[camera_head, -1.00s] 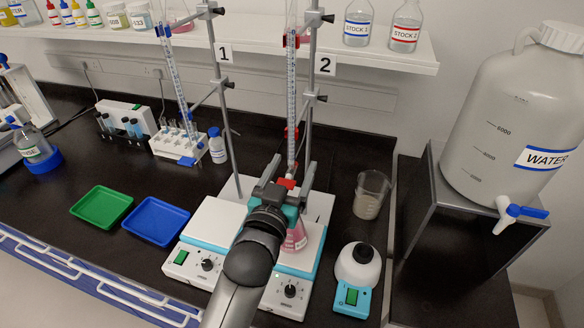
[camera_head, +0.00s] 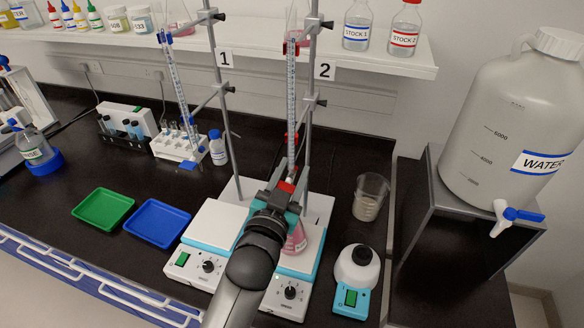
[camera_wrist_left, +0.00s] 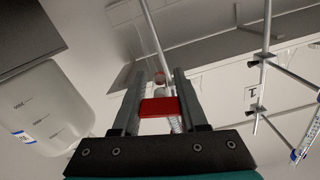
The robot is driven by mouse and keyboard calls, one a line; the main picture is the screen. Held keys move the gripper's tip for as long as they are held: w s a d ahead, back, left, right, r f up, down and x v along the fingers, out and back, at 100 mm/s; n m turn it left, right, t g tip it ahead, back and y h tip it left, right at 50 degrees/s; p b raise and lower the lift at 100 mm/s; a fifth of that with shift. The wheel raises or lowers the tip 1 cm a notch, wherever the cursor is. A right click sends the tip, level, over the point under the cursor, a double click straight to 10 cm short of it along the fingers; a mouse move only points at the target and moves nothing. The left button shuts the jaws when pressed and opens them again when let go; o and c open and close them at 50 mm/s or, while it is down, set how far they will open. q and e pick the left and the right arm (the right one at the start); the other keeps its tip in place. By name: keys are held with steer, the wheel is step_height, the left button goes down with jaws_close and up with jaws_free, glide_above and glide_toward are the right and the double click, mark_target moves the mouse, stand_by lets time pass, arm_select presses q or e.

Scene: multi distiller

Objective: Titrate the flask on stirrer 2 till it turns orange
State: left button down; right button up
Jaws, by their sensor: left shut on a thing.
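The flask (camera_head: 296,239) stands on stirrer 2 (camera_head: 287,291), partly hidden behind my left arm. Its visible liquid is pink. Burette 2 (camera_head: 291,100) hangs upright above it on the stand with the label 2 (camera_head: 325,71). My left gripper (camera_head: 286,178) is at the lower end of this burette, above the flask, and is shut on the red stopcock handle (camera_head: 287,187). In the left wrist view the red handle (camera_wrist_left: 160,107) lies between the two fingers. The burette tip is hidden. My right gripper is not in view.
Stirrer 1 (camera_head: 187,266) with its own stand and burette is to the left. A beaker (camera_head: 369,197) and a small white and teal device (camera_head: 356,272) are to the right. Green (camera_head: 103,206) and blue (camera_head: 157,221) trays lie left. A water tank (camera_head: 520,120) stands far right.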

arm_select(q)
steer(key=shift+m, duration=0.4)
steer(key=shift+m+p, duration=0.3)
steer(key=shift+m, duration=1.5)
steer(key=shift+m+p, duration=0.45)
steer(key=shift+m, duration=1.25)
